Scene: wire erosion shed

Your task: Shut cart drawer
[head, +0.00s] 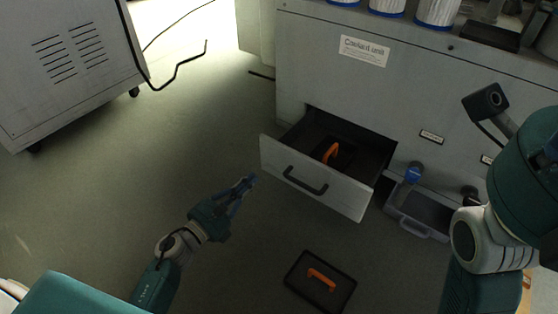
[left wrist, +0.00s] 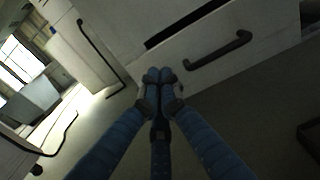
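The drawer (head: 345,197) is pulled out of the grey cabinet, and its front carries a dark bar handle (head: 305,181). A dark item with an orange handle (head: 331,153) lies inside. My left gripper (head: 248,181) is just left of the drawer front, low over the floor. In the left wrist view its blue fingertips (left wrist: 159,76) are together with nothing seen between them. There they appear by the left part of the drawer front (left wrist: 265,30), left of its handle (left wrist: 218,50). Whether they touch it I cannot tell. My right gripper is out of view.
The cabinet (head: 300,60) bears a "Coolant unit" label. A dark flat case with an orange handle (head: 320,282) lies on the floor before the drawer. A grey open bin (head: 425,213) stands right of it. A vented grey cabinet (head: 70,60) is upper left; floor between is clear.

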